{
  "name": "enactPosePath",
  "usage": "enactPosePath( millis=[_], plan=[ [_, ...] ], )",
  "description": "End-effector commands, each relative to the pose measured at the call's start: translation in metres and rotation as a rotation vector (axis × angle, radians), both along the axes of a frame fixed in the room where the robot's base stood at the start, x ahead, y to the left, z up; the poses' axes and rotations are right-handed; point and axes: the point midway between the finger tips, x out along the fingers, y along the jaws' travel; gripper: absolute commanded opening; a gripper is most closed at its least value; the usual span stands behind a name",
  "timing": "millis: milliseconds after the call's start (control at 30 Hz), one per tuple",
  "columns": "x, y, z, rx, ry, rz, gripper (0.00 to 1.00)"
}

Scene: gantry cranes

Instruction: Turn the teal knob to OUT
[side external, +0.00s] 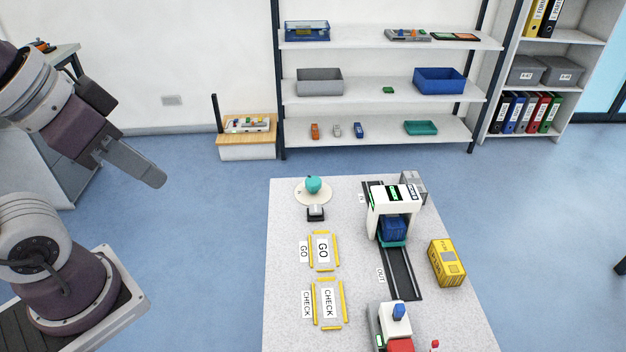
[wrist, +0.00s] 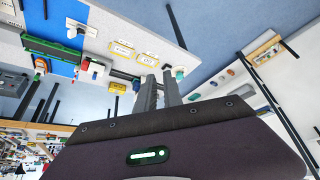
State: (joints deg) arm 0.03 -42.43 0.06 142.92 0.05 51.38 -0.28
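The teal knob (side external: 313,184) sits on a round pale dial plate at the far left corner of the grey table (side external: 285,290) in the side view. Its dial lettering is too small to read, so I cannot tell its setting. My gripper (side external: 152,177) hangs in the air left of the table, well apart from the knob. In the wrist view my gripper's two fingers (wrist: 160,88) stand apart with a narrow gap and nothing between them.
A small black-and-white device (side external: 316,213) stands just in front of the dial. A white scanner arch (side external: 393,202) holds a blue container (side external: 395,229) over a dark track. A yellow container (side external: 446,263) lies to the right. GO and CHECK pads lie left. Shelves stand behind.

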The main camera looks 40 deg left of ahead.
Motion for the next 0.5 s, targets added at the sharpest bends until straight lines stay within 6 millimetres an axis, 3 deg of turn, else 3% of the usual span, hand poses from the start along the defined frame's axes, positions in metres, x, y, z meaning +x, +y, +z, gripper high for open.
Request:
enactPosePath(
  millis=[33, 133, 200, 267, 367, 400, 500],
  plan=[
    [0.010, 0.001, 0.003, -0.008, 0.008, 0.012, 0.24],
    [0.057, 0.005, 0.011, -0.036, 0.034, 0.078, 0.43],
    [0.109, 0.011, 0.009, -0.059, 0.053, 0.149, 0.57],
    [0.155, 0.016, -0.002, -0.072, 0.066, 0.212, 0.61],
    [0.229, 0.026, -0.039, -0.077, 0.084, 0.316, 0.61],
    [0.256, 0.030, -0.060, -0.075, 0.091, 0.353, 0.61],
    [0.313, 0.039, -0.121, -0.058, 0.099, 0.432, 0.61]
  ],
)
